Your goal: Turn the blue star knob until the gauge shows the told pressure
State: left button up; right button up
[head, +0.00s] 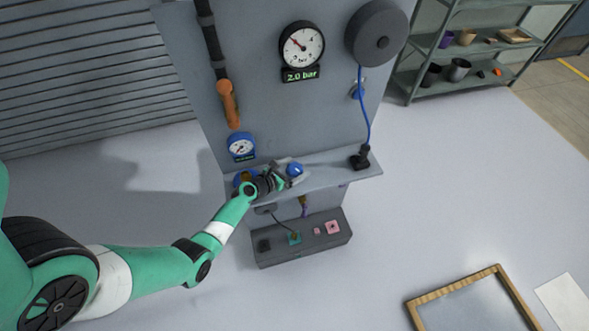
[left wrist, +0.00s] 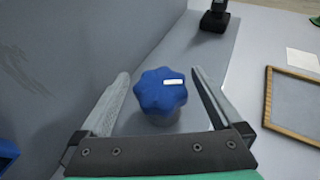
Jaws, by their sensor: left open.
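The blue star knob (left wrist: 163,92) has a white mark on its top and stands upright on the grey shelf. It also shows in the head view (head: 295,169), just right of my left gripper (head: 286,180). In the left wrist view the two fingers of my left gripper (left wrist: 160,100) are apart, one on each side of the knob, with a gap on both sides. The large round gauge (head: 301,45) has a white face and a red needle pointing to the upper left. The display (head: 300,75) below it reads 2.0 bar. My right gripper is not in view.
A black device (head: 361,158) with a blue hose stands at the shelf's right end. A grey box (head: 275,252) is below. A wooden frame (head: 452,291) lies at lower right.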

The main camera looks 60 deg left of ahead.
pick_arm(q)
jog(key=c, duration=1.3)
jog(key=shift+f+m+h+b, duration=0.3)
jog(key=shift+m+h+b, duration=0.25)
jog(key=shift+b, duration=0.25)
jog(key=shift+c, duration=0.2)
jog(key=shift+m+t+h+b, duration=0.3)
jog(key=shift+m+h+b, duration=0.35)
jog(key=shift+h, duration=0.2)
jog(key=shift+r+m+h, duration=0.2)
jog(key=shift+m+h, duration=0.1)
jog(key=shift+m, duration=0.1)
jog(key=o, duration=1.3)
jog(key=shift+o, duration=0.2)
jog(key=shift+s+r, duration=0.1)
jog(key=shift+r, duration=0.05)
